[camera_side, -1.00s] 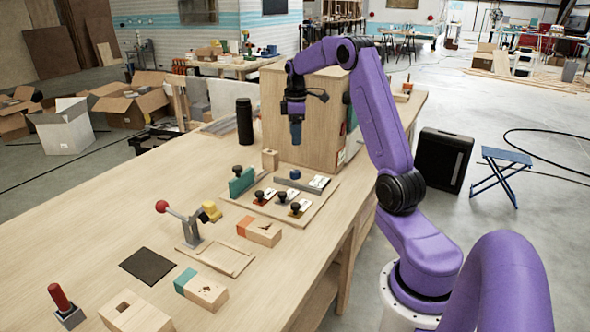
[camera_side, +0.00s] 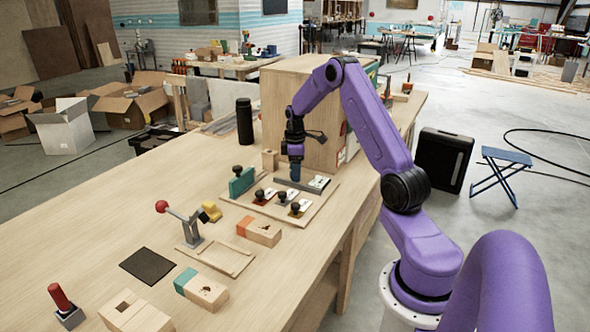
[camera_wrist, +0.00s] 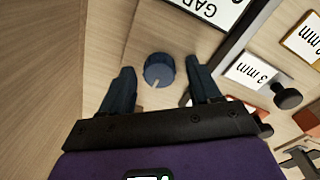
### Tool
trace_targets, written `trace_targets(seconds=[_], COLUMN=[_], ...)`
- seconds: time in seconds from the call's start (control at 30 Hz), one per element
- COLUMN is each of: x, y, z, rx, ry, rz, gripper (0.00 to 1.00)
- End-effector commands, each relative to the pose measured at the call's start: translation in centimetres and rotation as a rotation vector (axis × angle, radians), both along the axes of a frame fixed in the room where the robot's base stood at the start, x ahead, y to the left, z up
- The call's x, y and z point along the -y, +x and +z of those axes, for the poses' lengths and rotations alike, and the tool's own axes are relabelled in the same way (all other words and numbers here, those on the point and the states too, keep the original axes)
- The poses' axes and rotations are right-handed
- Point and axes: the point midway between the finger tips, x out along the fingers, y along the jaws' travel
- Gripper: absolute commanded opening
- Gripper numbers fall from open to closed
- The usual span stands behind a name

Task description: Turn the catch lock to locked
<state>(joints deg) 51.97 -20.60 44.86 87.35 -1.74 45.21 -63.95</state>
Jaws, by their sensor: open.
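A round blue knob (camera_wrist: 159,70), which looks like the catch lock, stands on a pale wooden surface in the wrist view. A pale pointer mark on it faces down and slightly left in that picture. My gripper (camera_wrist: 160,72) is open, with one dark blue finger on each side of the knob.
The board (camera_side: 272,208) carries black-knobbed blocks with labels, such as a teal block (camera_side: 241,182), and a grey bar with a white card (camera_side: 319,182). A large wooden box (camera_side: 300,110) stands close behind. A black bottle (camera_side: 244,121) stands to the left.

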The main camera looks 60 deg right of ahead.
Motion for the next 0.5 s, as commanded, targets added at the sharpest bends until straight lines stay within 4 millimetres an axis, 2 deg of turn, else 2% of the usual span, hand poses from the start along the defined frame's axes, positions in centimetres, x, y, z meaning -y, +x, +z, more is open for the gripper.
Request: trace_targets(seconds=[0.17,0.33,0.37,0.5], x=[0.01,0.01,0.01,0.01], y=[0.01,0.0,0.0,0.0], z=[0.01,0.03,0.03,0.05], rx=[0.0,0.0,0.0,0.0], ry=[0.0,0.0,0.0,0.0], rz=[0.0,0.0,0.0,-0.002], gripper=[0.62,0.1,0.06,0.06])
